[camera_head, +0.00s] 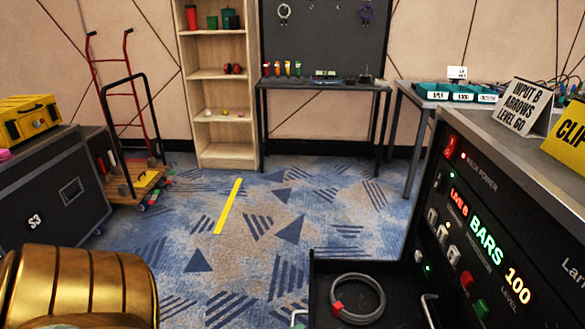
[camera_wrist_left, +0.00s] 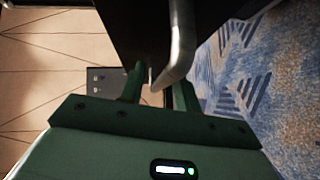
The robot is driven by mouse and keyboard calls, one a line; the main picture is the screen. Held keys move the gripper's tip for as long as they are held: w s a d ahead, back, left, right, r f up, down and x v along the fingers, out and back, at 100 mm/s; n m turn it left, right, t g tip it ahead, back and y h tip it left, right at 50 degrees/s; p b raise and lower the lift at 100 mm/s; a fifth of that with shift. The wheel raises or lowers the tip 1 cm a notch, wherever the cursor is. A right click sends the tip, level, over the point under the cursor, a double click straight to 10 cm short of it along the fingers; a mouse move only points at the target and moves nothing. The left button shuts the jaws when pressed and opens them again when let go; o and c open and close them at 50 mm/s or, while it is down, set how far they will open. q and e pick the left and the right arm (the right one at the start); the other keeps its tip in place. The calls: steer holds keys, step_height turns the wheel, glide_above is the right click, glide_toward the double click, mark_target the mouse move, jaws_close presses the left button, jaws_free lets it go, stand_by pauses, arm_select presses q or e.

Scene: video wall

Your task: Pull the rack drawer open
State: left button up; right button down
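The rack drawer (camera_head: 330,270) is a black tray standing out to the left of the rack front at the bottom of the head view, its inside showing. A grey cable coil (camera_head: 358,299) with a red tag lies in it. In the left wrist view, the silver bent drawer handle (camera_wrist_left: 183,45) reaches down between the green fingers of my left gripper (camera_wrist_left: 158,88). The fingers stand apart on either side of it; whether they press on it is unclear. A small piece of silver and green shows left of the drawer in the head view. My right gripper is in neither view.
The rack (camera_head: 480,230) with lit displays and buttons fills the right side. A black case (camera_head: 45,195) and a red hand truck (camera_head: 115,90) stand at left. A shelf (camera_head: 225,158) and a bench (camera_head: 325,84) stand at the back. Open carpet (camera_head: 240,200) lies between.

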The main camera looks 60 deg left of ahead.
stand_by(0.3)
